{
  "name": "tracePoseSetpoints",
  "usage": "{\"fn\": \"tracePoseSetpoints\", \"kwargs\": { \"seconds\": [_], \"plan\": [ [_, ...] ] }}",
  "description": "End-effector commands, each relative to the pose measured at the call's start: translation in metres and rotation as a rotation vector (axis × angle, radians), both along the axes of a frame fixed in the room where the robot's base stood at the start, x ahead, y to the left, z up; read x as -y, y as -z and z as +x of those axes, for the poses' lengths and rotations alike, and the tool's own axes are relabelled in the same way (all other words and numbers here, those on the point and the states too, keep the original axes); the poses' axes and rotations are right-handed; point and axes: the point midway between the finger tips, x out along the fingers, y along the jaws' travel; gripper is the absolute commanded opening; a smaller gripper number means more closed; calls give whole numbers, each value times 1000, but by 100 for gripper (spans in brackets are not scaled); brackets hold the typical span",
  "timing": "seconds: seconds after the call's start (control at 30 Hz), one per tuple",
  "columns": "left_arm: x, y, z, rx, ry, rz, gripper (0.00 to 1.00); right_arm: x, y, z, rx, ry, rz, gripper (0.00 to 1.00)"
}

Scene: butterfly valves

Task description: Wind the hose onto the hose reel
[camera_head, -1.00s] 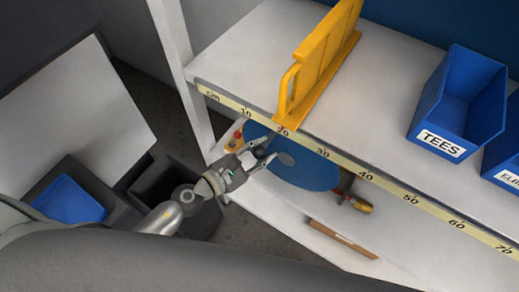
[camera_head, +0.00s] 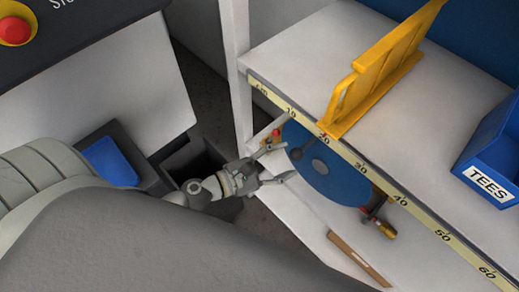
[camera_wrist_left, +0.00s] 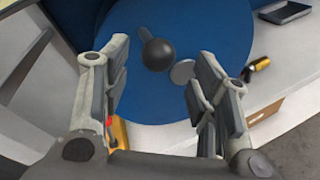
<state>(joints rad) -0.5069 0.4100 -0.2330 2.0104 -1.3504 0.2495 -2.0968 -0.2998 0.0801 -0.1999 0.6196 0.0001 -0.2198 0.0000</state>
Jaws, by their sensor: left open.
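The hose reel shows as a blue disc (camera_head: 345,182) on the shelf under the bench top, with a grey hub (camera_head: 320,166) and a dark ball-shaped crank knob (camera_head: 296,154). My left gripper (camera_head: 287,162) is open at the disc's left edge, its fingers on either side of the knob but not closed on it. In the left wrist view, the knob (camera_wrist_left: 158,54) stands between the spread fingers (camera_wrist_left: 162,66), before the blue disc (camera_wrist_left: 222,22). A brass and yellow nozzle-like fitting (camera_head: 386,229) lies right of the reel. I cannot make out the hose. My right gripper is not in view.
The bench top edge with a ruler strip (camera_head: 345,152) overhangs the reel. A yellow rack (camera_head: 375,82) and a blue TEES bin (camera_head: 492,150) stand on it. A red-knobbed fitting (camera_head: 275,134) is close by the upper finger. A brown strip (camera_head: 357,259) lies on the lower shelf.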

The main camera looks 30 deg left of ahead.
Motion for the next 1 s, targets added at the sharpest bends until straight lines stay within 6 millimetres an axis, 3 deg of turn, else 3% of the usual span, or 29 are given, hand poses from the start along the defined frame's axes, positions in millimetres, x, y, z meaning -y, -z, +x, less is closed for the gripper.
{"fn": "tracePoseSetpoints", "kwargs": {
  "seconds": [0.4, 1.0],
  "plan": [
    [-33, -9, -47, -2, 0, -2, 54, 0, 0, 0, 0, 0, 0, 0],
    [-38, -11, -54, 1, 2, -1, 54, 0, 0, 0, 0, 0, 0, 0]
  ]
}}
